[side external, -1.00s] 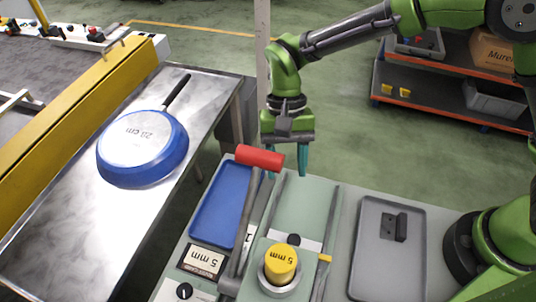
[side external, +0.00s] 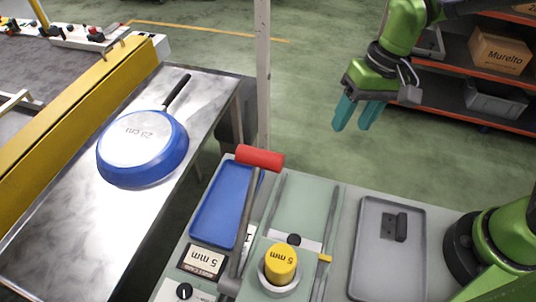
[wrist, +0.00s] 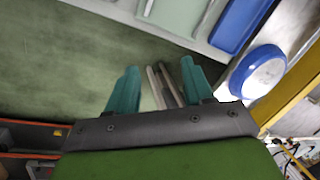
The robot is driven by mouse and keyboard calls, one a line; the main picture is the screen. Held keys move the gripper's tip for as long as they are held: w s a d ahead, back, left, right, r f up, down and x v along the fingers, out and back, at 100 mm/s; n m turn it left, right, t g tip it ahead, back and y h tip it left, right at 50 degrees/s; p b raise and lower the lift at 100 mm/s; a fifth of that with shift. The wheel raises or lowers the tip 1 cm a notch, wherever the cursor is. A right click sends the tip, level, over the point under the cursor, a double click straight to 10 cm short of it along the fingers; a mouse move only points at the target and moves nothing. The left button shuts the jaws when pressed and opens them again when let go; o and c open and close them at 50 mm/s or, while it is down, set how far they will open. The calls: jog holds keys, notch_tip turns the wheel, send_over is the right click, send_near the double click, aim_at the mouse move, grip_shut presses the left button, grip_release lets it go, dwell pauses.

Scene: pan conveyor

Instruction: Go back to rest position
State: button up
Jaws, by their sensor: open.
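My gripper (side external: 358,114) is raised in the air at the upper right of the side external view, above the green floor behind the workbench. Its two teal fingers are apart with nothing between them. They also show in the wrist view (wrist: 158,90), spread, with the floor and bench beyond them.
A blue pan (side external: 142,150) lies upside down on the metal table (side external: 60,235). On the bench are a red-headed hammer (side external: 259,158), a blue tray (side external: 222,205), a yellow 5 mm cylinder (side external: 281,263) and a grey tray (side external: 375,270) holding a dark part (side external: 394,227). Shelves stand behind.

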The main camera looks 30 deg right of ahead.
jog(key=s+d+r+m+t, duration=0.2)
jog(key=s+d+r+t, duration=0.4)
jog(key=d, duration=0.6)
notch_tip(320, 180, up, 2)
jog(key=shift+s+r+t+h, duration=0.2)
jog(key=shift+s+t+h, duration=0.1)
jog(key=shift+s, duration=0.35)
